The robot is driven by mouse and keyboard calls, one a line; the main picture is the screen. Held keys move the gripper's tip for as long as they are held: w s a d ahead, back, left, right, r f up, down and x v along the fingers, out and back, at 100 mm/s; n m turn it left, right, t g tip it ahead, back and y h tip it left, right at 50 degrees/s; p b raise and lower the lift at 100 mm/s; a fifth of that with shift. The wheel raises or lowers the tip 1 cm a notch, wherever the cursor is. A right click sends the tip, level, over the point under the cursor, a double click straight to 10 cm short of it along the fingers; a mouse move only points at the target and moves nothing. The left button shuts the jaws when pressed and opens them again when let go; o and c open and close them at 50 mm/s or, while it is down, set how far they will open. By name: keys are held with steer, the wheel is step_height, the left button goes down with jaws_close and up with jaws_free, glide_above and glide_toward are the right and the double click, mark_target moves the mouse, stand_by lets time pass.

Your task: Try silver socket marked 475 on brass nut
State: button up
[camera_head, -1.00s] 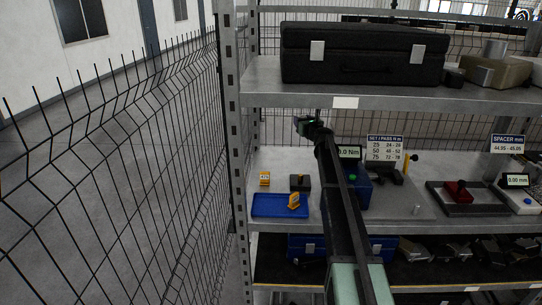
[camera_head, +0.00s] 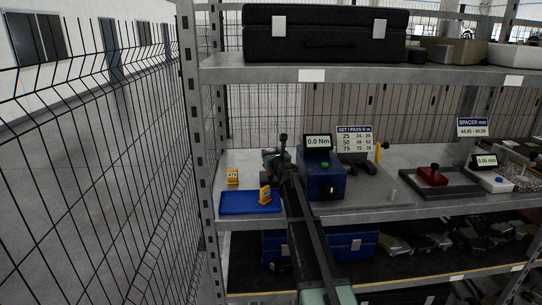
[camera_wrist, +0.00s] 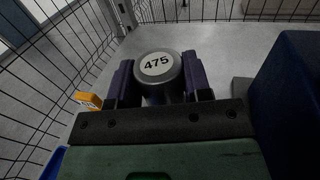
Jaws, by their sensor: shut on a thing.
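In the wrist view, the silver socket marked 475 (camera_wrist: 158,68) is between the two purple fingers of my gripper (camera_wrist: 160,80), its round white label facing the camera. My gripper is shut on it. In the head view, my gripper (camera_head: 272,160) is over the middle shelf, just left of the blue torque unit (camera_head: 322,182), whose display reads 0.0 Nm. The socket cannot be made out there. I cannot make out the brass nut in either current view; my gripper and arm cover part of the shelf.
A blue tray (camera_head: 238,204) holds an orange tag (camera_head: 265,195). Another orange tag (camera_head: 232,177) stands behind it. A wire fence (camera_head: 90,140) runs along the left. The upper shelf (camera_head: 440,76) overhangs at the back. A red-topped fixture (camera_head: 432,177) is farther right.

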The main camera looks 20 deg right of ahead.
steer(key=shift+f+b, duration=0.4)
steer(key=shift+f, duration=0.4)
steer(key=shift+s+f+b, duration=0.1)
steer(key=shift+f+b, duration=1.55)
stand_by(0.9)
steer(key=shift+r, duration=0.1)
stand_by(0.8)
step_height(320, 180, up, 6)
steer(key=p, duration=0.6)
stand_by(0.4)
